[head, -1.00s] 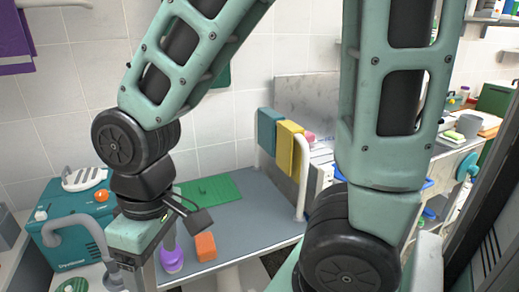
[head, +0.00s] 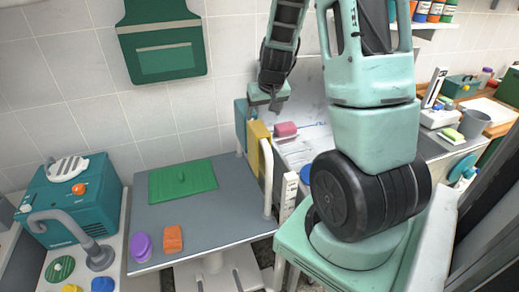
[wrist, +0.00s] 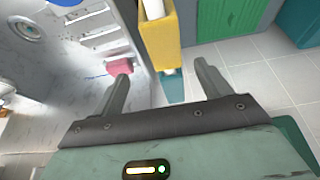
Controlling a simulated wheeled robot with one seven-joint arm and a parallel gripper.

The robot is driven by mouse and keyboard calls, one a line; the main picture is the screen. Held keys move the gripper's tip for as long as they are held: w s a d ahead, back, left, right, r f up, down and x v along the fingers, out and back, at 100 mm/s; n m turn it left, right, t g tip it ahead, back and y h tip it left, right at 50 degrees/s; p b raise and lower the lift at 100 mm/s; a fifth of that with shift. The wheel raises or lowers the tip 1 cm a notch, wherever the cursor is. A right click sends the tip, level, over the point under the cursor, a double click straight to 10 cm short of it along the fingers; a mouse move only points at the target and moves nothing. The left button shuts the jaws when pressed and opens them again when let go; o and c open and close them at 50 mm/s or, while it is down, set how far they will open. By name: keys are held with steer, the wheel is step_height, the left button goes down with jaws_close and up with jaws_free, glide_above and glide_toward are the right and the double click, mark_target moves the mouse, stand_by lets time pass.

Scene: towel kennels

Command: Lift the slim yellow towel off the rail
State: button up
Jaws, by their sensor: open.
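The slim yellow towel (head: 260,143) hangs over the white rail (head: 268,192) at the right end of the grey table. A teal towel (head: 241,126) hangs beside it on the same rail. My gripper (head: 264,107) is just above the towels at the rail's far end, pointing down. In the wrist view, the open fingers of my gripper (wrist: 161,72) are apart and empty. The yellow towel (wrist: 161,42) lies just beyond the fingertips there, and a strip of the teal towel (wrist: 174,88) shows between the fingers. No contact with either towel is visible.
The grey table (head: 225,215) holds a green mat (head: 183,190), an orange block (head: 173,239) and a purple item (head: 140,247). A pink block (head: 285,129) sits close right of the rail. A teal machine (head: 85,205) stands at left. A green apron (head: 165,55) hangs on the wall.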

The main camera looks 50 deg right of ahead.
mark_target(259, 128)
steer(key=p+x, duration=0.1)
steer(key=x, duration=0.5)
steer(key=shift+w+a, duration=0.1)
steer(key=shift+a+p+x, duration=0.2)
steer(key=shift+p+x, duration=0.4)
steer(key=shift+x, duration=0.5)
steer(key=shift+a+p+x, duration=0.25)
steer(key=shift+p+x, duration=0.3)
steer(key=shift+x, duration=0.55)
steer(key=shift+w+d+f, duration=0.1)
steer(key=shift+d+f, duration=0.1)
steer(key=shift+f, duration=0.2)
steer(key=shift+f+b, duration=0.25)
steer(key=shift+b, duration=0.05)
steer(key=c, duration=1.4)
